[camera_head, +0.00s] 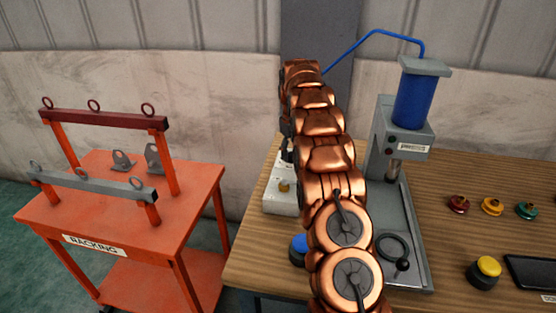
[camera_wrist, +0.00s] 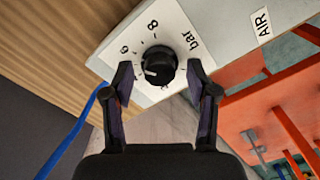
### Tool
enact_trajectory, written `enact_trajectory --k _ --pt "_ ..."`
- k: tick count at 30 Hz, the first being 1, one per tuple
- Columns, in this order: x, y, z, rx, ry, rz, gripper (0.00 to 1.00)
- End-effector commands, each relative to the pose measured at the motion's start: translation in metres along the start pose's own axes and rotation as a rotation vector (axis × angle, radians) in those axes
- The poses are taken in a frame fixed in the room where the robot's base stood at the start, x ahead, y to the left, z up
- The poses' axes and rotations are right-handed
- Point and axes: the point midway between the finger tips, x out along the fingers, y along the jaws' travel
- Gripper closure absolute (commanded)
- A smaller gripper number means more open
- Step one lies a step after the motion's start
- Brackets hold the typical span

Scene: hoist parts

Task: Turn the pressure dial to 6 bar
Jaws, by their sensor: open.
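The pressure dial (camera_wrist: 159,62) is a black knob on a white scale plate in the wrist view. The plate shows 6, 8 and "bar"; other marks are hidden by my gripper. A short white mark on the knob points to the lower left, below the 6, toward the left finger. My gripper (camera_wrist: 159,76) is open, with one fingertip on each side of the knob; I cannot tell whether they touch it. In the head view the dial and most of my gripper are hidden behind my copper-coloured arm. A pale grey box (camera_head: 280,203) shows partly beside the arm.
A press with a blue cylinder (camera_head: 412,100) stands right of my arm, fed by a blue hose (camera_head: 375,33). Coloured knobs (camera_head: 493,206) and a yellow button (camera_head: 488,267) are on the wooden table (camera_head: 255,260). An orange racking cart (camera_head: 190,190) stands at left.

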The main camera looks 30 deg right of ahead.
Motion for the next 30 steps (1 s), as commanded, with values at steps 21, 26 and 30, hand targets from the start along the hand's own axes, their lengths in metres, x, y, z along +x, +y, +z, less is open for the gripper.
enact_trajectory --k 21,26,30 --pt "-0.0045 0.0012 0.0012 -0.649 -0.001 0.001 0.42" --pt "-0.0040 0.0012 0.0013 -0.771 0.000 0.001 0.42" --pt "-0.0033 0.0007 0.0009 -0.859 0.001 0.001 0.42"
